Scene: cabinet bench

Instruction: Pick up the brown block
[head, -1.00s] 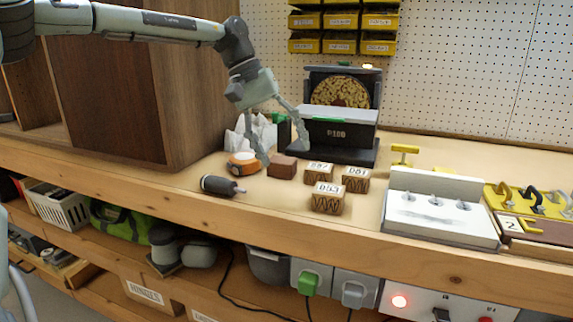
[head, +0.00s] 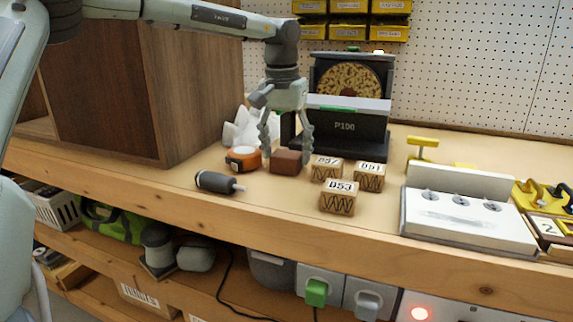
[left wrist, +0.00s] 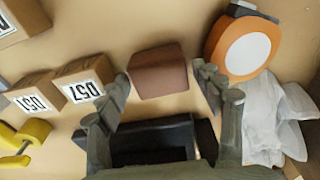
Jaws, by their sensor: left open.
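The plain brown block (head: 287,162) sits on the bench top, between the orange tape measure and the labelled wooden blocks. My left gripper (head: 287,158) points down at the block, its fingers spread to either side. In the left wrist view the brown block (left wrist: 158,72) lies between and just beyond the fingertips of the open left gripper (left wrist: 166,76). I see gaps or near-contact at the sides; I cannot tell if a finger touches it. The right gripper is not in view.
The orange tape measure (head: 243,159) is close on the left. Wooden blocks with labels (head: 326,168) are close on the right. A dark screwdriver-like tool (head: 217,183) lies in front. The black P100 machine (head: 345,126) stands behind, and a white crumpled object (left wrist: 270,120) is nearby.

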